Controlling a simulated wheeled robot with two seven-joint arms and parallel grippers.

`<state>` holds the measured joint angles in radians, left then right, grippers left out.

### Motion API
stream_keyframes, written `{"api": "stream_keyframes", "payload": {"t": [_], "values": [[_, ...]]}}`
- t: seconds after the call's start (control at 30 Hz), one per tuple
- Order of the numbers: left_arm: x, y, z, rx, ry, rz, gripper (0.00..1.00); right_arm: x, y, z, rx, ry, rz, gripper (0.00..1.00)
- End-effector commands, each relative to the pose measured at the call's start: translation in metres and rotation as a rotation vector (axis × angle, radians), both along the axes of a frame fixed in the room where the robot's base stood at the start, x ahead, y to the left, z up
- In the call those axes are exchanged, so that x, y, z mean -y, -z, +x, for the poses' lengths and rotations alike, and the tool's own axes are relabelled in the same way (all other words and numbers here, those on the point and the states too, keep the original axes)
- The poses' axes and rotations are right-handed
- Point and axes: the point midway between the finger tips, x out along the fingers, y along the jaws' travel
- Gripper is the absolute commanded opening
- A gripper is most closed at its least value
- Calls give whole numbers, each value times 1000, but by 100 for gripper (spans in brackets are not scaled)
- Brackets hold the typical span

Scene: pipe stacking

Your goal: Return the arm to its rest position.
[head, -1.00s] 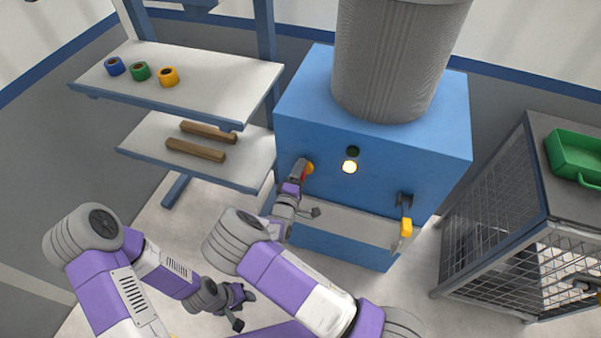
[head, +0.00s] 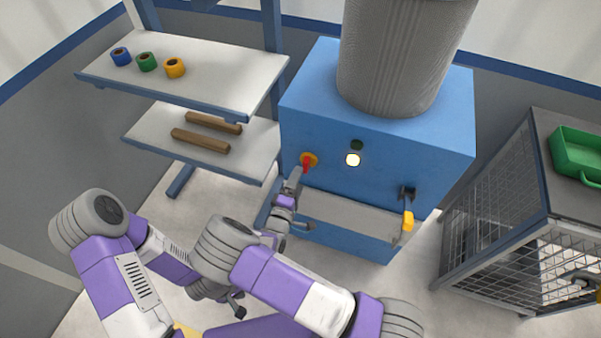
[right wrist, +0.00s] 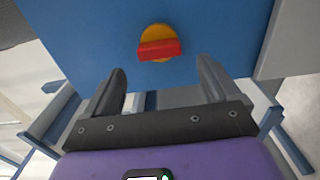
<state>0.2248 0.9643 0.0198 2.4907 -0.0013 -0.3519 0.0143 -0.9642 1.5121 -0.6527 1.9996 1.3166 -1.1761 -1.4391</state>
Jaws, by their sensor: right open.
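My right gripper (head: 295,180) is in front of the blue machine (head: 400,150), just below a red switch handle (head: 307,163) on a yellow disc. In the right wrist view my right gripper (right wrist: 162,82) has its two fingers spread apart with nothing between them. The red handle (right wrist: 160,49) lies beyond the fingertips, apart from them. My left gripper (head: 236,305) is low in the head view, mostly hidden behind my right arm, so its jaws cannot be read.
A shelf rack (head: 190,97) at the left holds blue, green and yellow rings and two brown bars. The machine has a lit lamp (head: 353,160) and a yellow-handled lever (head: 408,220). A mesh cage (head: 490,230) with a green bin (head: 578,155) stands at the right.

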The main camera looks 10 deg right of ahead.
Motion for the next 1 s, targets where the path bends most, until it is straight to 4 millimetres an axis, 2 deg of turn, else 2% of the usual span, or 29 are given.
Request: {"api": "stream_keyframes", "payload": {"t": [0.57, 0.67, 0.77, 0.87, 0.9, 1.0], "values": [[0, 0, 0, 0, 0, 0, 43, -2, 0, -3, 0, 1, 0, 89], [0, 0, 0, 0, 0, 0, 43, 3, 8, -5, -21, 6, 29, 89], [0, -1, 0, 0, 0, 0, 43, 19, 36, -12, -94, 27, 143, 89], [0, -1, 0, 0, 0, 0, 43, 39, 81, -32, -210, 75, 362, 89], [0, -1, 0, 0, 0, 0, 43, 44, 101, -44, -261, 106, 471, 89], [0, -1, 0, 0, 0, 0, 43, 47, 143, -80, -379, 203, 757, 89]]}}
